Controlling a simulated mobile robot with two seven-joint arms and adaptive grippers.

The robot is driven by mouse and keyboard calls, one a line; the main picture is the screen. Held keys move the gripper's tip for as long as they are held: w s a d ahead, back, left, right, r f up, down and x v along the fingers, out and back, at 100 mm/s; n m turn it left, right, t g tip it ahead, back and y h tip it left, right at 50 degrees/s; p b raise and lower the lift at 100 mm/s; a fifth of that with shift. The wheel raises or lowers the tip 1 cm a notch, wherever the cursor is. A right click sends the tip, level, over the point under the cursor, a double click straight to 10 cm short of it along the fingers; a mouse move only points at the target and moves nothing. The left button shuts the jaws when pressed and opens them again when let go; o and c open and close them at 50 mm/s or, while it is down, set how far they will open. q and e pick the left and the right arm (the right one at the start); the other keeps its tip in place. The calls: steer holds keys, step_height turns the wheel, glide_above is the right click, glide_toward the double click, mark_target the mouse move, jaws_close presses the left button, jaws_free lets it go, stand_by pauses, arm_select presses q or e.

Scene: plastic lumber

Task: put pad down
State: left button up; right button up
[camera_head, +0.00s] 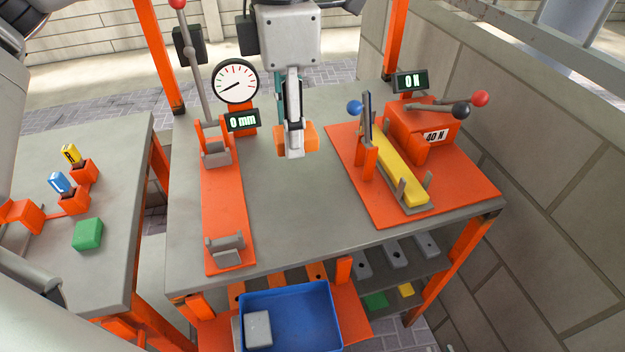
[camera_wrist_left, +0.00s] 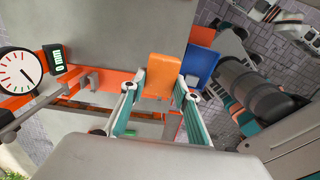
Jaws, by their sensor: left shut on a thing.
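An orange pad (camera_head: 312,136) is held in my left gripper (camera_head: 292,150), over the grey bench top (camera_head: 290,205) between two fixtures. In the left wrist view the pad (camera_wrist_left: 164,75) sits between the two fingers of my left gripper (camera_wrist_left: 160,88). In the head view the gripper hides the pad's middle. I cannot tell how far the pad is above the bench. A green pad (camera_head: 88,234) lies on the side table (camera_head: 120,195) at the left. A grey pad (camera_head: 258,328) lies in the blue bin (camera_head: 310,298). My right gripper is not in view.
An orange press (camera_head: 422,128) reading "0 N" stands right with a yellow bar (camera_head: 400,172). The bench between them is clear. Block wall (camera_head: 540,160) at right.

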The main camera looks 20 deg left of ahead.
arm_select(q)
steer(key=shift+w+d, duration=0.15)
steer(key=b, duration=0.1)
glide_toward(298, 224)
steer(key=shift+f+b, duration=0.55)
steer(key=shift+f, duration=0.3)
steer(key=shift+f+b, duration=0.3)
steer(key=shift+f, duration=2.1)
